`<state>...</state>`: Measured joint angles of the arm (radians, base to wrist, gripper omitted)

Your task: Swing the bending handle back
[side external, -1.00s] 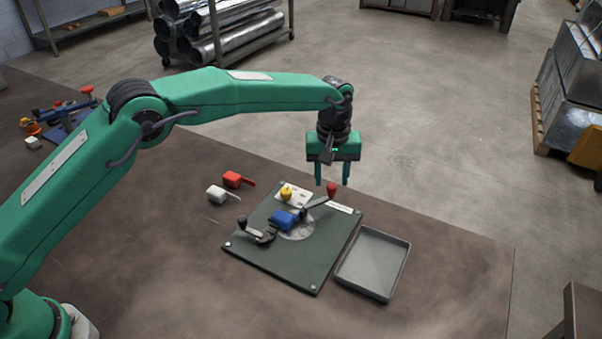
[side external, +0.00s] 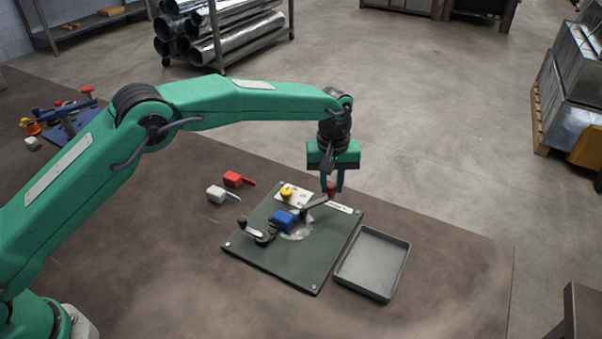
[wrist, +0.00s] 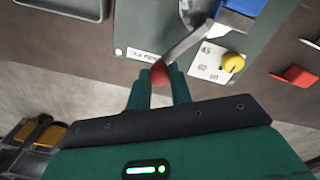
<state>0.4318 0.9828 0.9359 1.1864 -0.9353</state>
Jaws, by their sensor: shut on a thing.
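The bending handle is a dark lever (side external: 315,203) with a red knob (side external: 331,188), on a dark green plate (side external: 300,270). It points from the round grey disc toward the plate's back right edge. My gripper (side external: 332,185) is lowered from above and shut on the red knob. In the wrist view the knob (wrist: 160,72) sits between the two green fingers, and the lever (wrist: 190,43) runs up and right from it. A blue block (side external: 283,220) sits by the disc; it also shows in the wrist view (wrist: 240,10). The disc is partly hidden.
A black-knobbed clamp lever (side external: 258,233) stands on the plate's left side. A yellow knob (side external: 287,191) sits on a white marked card. Red (side external: 234,180) and white (side external: 217,193) handled pieces lie left of the plate. An empty grey tray (side external: 373,264) lies at its right.

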